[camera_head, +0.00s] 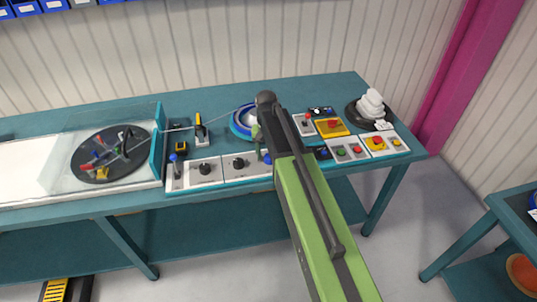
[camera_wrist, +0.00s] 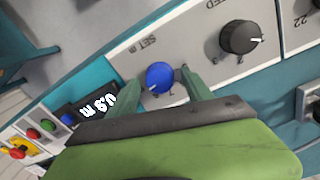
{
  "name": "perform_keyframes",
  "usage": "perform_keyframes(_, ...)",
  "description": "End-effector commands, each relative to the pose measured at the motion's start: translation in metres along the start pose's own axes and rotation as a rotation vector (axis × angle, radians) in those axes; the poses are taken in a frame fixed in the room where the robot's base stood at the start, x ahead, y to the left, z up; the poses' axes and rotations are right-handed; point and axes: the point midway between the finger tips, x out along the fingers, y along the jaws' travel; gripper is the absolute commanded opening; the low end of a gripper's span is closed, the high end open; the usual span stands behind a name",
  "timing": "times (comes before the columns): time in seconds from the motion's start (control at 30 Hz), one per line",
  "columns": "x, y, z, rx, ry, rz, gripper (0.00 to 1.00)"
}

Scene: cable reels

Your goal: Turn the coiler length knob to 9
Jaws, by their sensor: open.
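The blue length knob (camera_wrist: 159,77) sits on a light panel beside the lettering "SET m". Its white pointer mark faces the lower left in the wrist view. My gripper (camera_wrist: 160,79) is open, with one green finger on each side of the knob. I cannot tell whether the fingers touch it. A small dark display (camera_wrist: 88,104) shows upside-down digits that look like 0.9 m, not fully clear. In the head view, my arm partly hides the area around the blue knob (camera_head: 267,159).
Red and green buttons (camera_wrist: 40,130) lie beyond the display. In the head view, a dark turntable (camera_head: 90,171) with coloured pieces stands at left, and a white coil stack (camera_head: 371,103) at back right.

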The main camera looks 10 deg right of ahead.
Motion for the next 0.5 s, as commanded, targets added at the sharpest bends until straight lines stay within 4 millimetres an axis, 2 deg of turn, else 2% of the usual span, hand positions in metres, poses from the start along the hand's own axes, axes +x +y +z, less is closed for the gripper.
perform_keyframes(0.17, -0.025, 0.000, 0.000, 0.000, 0.000, 0.000, 0.59)
perform_keyframes(0.5, -0.100, 0.001, 0.000, 0.000, 0.000, 0.000, 0.59)
